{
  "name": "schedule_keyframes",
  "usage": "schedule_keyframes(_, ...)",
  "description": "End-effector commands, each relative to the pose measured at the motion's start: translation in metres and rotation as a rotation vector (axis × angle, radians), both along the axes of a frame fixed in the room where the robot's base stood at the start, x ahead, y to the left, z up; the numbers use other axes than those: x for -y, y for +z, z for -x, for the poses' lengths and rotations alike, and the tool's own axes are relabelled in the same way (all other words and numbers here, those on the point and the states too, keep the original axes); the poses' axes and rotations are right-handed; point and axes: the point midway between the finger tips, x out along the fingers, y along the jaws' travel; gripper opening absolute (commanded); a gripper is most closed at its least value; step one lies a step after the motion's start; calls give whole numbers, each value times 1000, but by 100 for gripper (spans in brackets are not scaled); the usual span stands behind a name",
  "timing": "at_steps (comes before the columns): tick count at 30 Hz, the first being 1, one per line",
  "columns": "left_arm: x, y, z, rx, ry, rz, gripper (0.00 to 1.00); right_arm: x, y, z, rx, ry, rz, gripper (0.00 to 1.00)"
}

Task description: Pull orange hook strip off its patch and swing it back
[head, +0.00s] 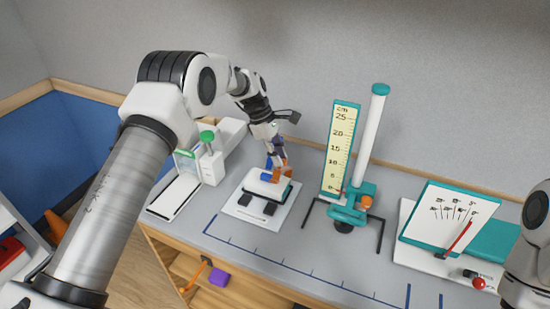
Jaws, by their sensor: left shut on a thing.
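My left gripper (276,155) points down over a small white unit (264,185) that has an orange and blue part on top. The gripper is shut on the orange strip (283,175), at the unit's right side. A blue piece (268,166) shows just left of the strip. The unit stands on a white base plate (242,209) with two black pads in front. The patch under the strip is too small and covered to make out. My right arm (528,262) shows only in part at the right edge, and its gripper is out of view.
A ruler stand (340,150) with a white column (371,135) rises right of the unit. A dial board (440,220) with a red needle stands at the far right. A white device (208,165) with a green knob is to the left. The front bench is mostly clear.

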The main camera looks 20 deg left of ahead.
Motion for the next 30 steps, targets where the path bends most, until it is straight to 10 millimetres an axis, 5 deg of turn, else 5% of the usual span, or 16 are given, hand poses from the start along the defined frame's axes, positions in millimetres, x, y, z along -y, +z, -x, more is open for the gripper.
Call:
schedule_keyframes(15, 1, -6, -3, -1, 0, -3, 0, 0, 0, 0, 0, 0, 0, 40)
schedule_keyframes(16, 1, -6, -3, -1, 0, -3, 31, 0, 0, 0, 0, 0, 0, 40)
schedule_keyframes(18, 1, -6, -3, -2, 0, -3, 45, 0, 0, 0, 0, 0, 0, 40)
schedule_keyframes(30, 1, -3, -3, -1, 0, -2, 45, 0, 1, 0, 0, 0, 0, 40)
